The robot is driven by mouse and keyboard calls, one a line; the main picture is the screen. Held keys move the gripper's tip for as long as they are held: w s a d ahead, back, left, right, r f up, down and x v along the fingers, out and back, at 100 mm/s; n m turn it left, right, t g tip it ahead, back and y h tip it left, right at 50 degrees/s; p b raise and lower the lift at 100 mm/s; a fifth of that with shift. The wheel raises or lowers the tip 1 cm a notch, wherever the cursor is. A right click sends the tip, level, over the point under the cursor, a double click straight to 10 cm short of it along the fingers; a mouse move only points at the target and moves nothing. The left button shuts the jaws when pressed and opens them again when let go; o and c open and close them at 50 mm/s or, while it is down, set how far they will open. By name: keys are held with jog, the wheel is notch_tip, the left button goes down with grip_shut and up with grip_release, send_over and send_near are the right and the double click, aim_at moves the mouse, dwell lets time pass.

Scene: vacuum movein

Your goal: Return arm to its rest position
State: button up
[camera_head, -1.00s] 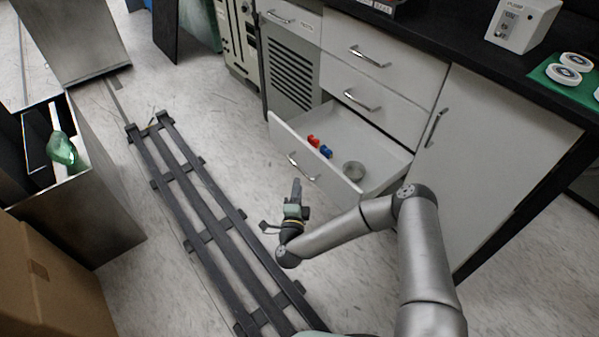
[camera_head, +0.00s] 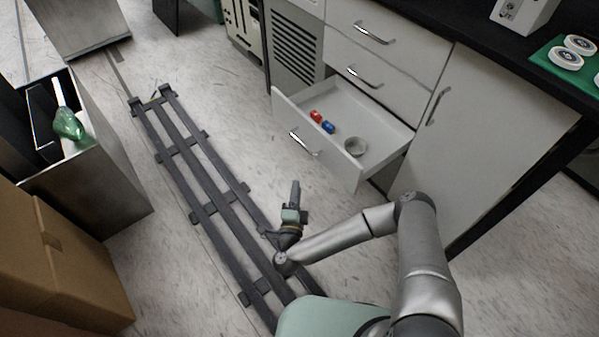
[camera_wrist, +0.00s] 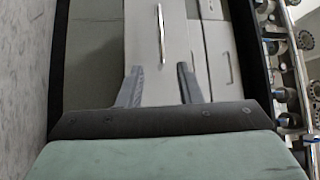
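My gripper (camera_head: 295,190) is in front of the open drawer, above the floor by the rail, with nothing seen in it. In the wrist view my gripper (camera_wrist: 158,85) shows two fingers standing well apart with nothing between them; the grey cabinet fronts and handles lie beyond. My arm reaches in from the lower right of the head view, bent at the elbow.
The dark floor rail (camera_head: 205,170) runs along the left. A metal bin (camera_head: 110,185) with a green bottle (camera_head: 68,124) and a cardboard box (camera_head: 60,270) stand left. A black counter (camera_head: 470,40) is at right.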

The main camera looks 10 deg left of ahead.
jog(key=w+a+r+n+g+y+p, duration=0.2)
jog(key=r+n+g+y+p, duration=0.3)
jog(key=n, duration=0.3)
jog(key=w+a+r+n+g+y+p, duration=0.2)
jog(key=r+n+g+y+p, duration=0.2)
jog(key=r+n, duration=0.35)
jog(key=s+d+r+n+g+h+p, duration=0.25)
jog(key=d+r+h+p, duration=0.2)
jog(key=d+r, duration=0.65)
jog(key=s+d+r+n+g+h+p, duration=0.1)
jog(key=d+r+g+h+p, duration=0.25)
jog(key=d+r+p, duration=0.6)
jog(key=s+d+r+m+g+h+p, duration=0.1)
jog(key=s+d+r, duration=0.3)
jog(key=s+r, duration=0.6)
jog(key=s+d+r+m+g+h+p, duration=0.1)
jog(key=s+d+r+g+p, duration=0.2)
jog(key=s+r, duration=0.7)
notch_tip(320, 180, up, 5)
jog(key=shift+s+d+r+m+p, duration=0.2)
jog(key=shift+d+m+p, duration=0.15)
jog(key=shift+d, duration=0.4)
